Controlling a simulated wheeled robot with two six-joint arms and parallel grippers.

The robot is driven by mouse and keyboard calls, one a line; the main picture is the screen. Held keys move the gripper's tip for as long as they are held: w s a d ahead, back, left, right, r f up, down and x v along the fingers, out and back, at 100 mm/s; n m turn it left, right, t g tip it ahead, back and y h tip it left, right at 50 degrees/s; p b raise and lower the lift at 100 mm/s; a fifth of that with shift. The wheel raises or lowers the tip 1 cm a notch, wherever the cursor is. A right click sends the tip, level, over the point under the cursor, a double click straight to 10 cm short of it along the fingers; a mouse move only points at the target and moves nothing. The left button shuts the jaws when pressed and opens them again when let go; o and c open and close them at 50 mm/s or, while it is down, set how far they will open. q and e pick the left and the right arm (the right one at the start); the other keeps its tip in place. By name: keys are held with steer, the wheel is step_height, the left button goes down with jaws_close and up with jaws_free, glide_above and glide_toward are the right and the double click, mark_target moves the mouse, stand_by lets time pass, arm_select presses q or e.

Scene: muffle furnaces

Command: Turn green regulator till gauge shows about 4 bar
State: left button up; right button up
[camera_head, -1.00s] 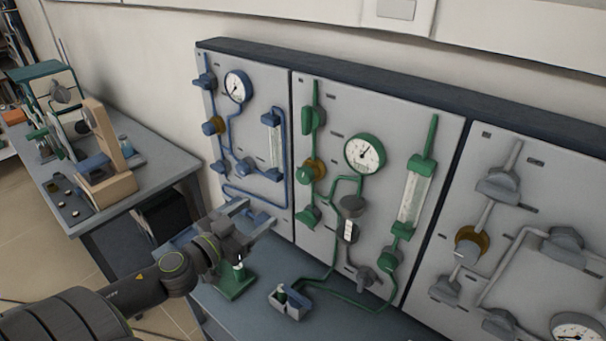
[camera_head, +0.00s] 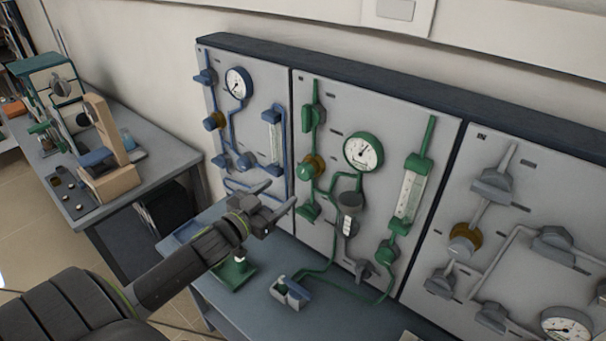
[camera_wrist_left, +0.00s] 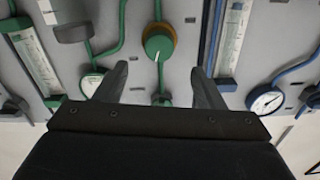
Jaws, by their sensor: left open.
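The green regulator (camera_head: 307,168) is a round green knob on a brass collar, on the left side of the middle panel. In the left wrist view the green knob (camera_wrist_left: 158,43) has a white mark and lies beyond and between my fingertips, apart from them. The green-rimmed gauge (camera_head: 363,152) is to its right; its needle points up and right, but the scale is too small to read. In the wrist view the gauge (camera_wrist_left: 91,83) is partly hidden by a finger. My left gripper (camera_head: 281,197) is open and empty, in front of the panels, below and left of the knob. My right gripper is not in view.
A blue panel (camera_head: 250,100) stands left and a grey-piped panel (camera_head: 540,200) right. Green pipes, valves and a flow tube (camera_head: 409,195) stick out near the regulator. A green stand (camera_head: 234,271) and small tray (camera_head: 290,292) are on the bench below.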

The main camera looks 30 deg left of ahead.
mark_target(302, 175)
arm_select(q)
steer(key=w, duration=0.3)
steer(key=w+b, duration=0.1)
steer(key=w, duration=0.6)
steer(key=shift+w+d+b, duration=0.2)
steer(key=shift+d+b, duration=0.15)
steer(key=shift+d, duration=0.05)
